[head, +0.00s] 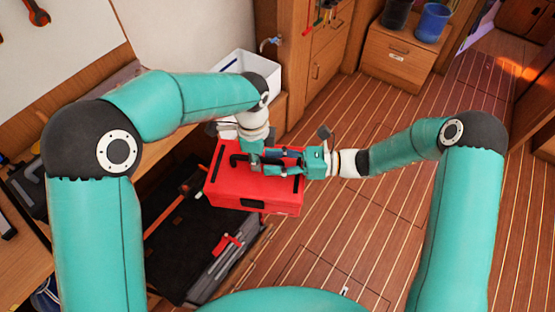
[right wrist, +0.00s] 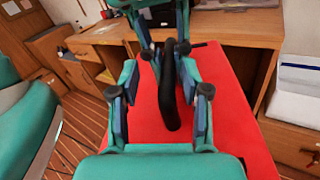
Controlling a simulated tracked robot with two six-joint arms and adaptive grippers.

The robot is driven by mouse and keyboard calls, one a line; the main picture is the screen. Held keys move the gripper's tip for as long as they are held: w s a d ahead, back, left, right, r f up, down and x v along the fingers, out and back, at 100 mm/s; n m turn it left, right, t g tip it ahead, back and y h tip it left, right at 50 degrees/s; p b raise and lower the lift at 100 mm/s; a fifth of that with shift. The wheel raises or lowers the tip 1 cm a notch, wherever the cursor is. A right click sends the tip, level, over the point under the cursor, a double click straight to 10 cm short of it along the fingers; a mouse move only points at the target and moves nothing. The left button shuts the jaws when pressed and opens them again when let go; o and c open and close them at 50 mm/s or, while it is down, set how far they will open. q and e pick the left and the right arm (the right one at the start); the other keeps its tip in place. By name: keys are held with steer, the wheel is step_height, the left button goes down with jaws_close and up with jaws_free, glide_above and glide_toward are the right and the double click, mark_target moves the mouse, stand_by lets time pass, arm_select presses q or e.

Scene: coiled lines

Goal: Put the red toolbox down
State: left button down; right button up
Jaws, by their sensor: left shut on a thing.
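The red toolbox (head: 232,190) is in the middle of the head view, its black handle on top. Its flat red lid fills much of the right wrist view (right wrist: 232,110), with the black handle (right wrist: 170,95) standing up from it. My left gripper (head: 262,160) is over the lid, shut on the handle; it shows at the handle's far end in the right wrist view. My right gripper (head: 284,160) comes in from the right, its fingers apart on either side of the handle's near part. Whether the toolbox hangs or rests on something underneath is hard to tell.
A wooden workbench (head: 175,140) runs along the left, with a white bin (head: 237,68) behind the toolbox. A dark mat (head: 180,245) and grey tools with a red clamp (head: 228,242) lie low at the front left. The plank floor (head: 350,230) is clear on the right.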

arm_select(q)
steer(key=shift+d, duration=0.35)
arm_select(e)
steer(key=shift+s+a, duration=0.1)
steer(key=shift+a, duration=0.15)
steer(key=c, duration=0.8)
steer(key=shift+s, duration=0.1)
jaws_close()
arm_select(q)
steer(key=c, duration=1.1)
jaws_free()
steer(key=shift+w+r, duration=0.1)
arm_select(e)
steer(key=shift+r, duration=0.1)
arm_select(q)
steer(key=shift+o, duration=0.2)
steer(key=shift+a, duration=0.15)
arm_select(e)
steer(key=shift+d, duration=0.1)
